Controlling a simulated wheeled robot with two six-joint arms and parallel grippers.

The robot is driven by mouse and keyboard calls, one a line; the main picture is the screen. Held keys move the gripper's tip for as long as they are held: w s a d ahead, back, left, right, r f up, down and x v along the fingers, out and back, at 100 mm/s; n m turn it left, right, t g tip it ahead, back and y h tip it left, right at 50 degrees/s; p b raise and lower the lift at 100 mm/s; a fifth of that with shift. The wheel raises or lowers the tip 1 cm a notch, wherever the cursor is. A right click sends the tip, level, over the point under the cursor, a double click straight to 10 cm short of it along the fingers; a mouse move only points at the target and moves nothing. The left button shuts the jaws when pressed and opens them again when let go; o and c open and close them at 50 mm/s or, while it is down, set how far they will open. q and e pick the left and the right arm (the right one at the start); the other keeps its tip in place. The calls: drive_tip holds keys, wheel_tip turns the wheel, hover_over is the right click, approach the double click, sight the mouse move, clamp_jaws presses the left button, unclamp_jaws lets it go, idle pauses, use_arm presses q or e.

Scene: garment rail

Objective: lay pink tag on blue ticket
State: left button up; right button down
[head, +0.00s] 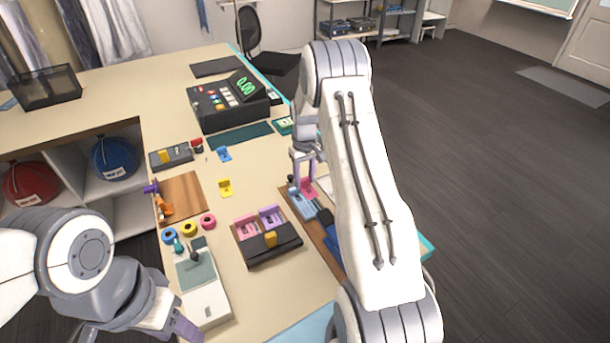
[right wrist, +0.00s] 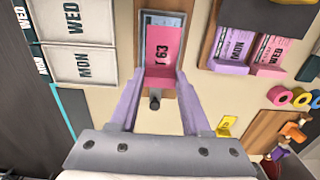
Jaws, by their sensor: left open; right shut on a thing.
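The pink tag (head: 308,187) is upright in the fingers of my right gripper (head: 303,160). In the right wrist view the pink tag (right wrist: 163,45) shows part of a print ending in "63", and my right gripper (right wrist: 160,82) is shut on its near end. The blue ticket (head: 301,205) lies on a brown board, just under and beside the tag. In the right wrist view a blue-grey edge of the ticket (right wrist: 160,18) shows past the tag; the tag hides most of it. Whether they touch I cannot tell. My left gripper (head: 182,322) is open and empty at the bottom left, partly cut off.
A dark tray with pink and purple tags (head: 270,243) stands left of the board. A yellow tag (head: 225,187) and a blue tag (head: 224,154) stand on the table. Rolls of tape (head: 190,228) lie near the left edge.

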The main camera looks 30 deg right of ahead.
sight(306, 187)
drive_tip(key=shift+s+d+f+b, duration=0.1)
drive_tip(key=shift+f+b, duration=1.85)
drive_tip(key=shift+f, duration=1.35)
drive_tip(key=shift+s, duration=0.25)
drive_tip(key=shift+f, duration=0.25)
unclamp_jaws()
drive_tip(key=shift+r+p, duration=1.55)
drive_tip(key=shift+r, duration=1)
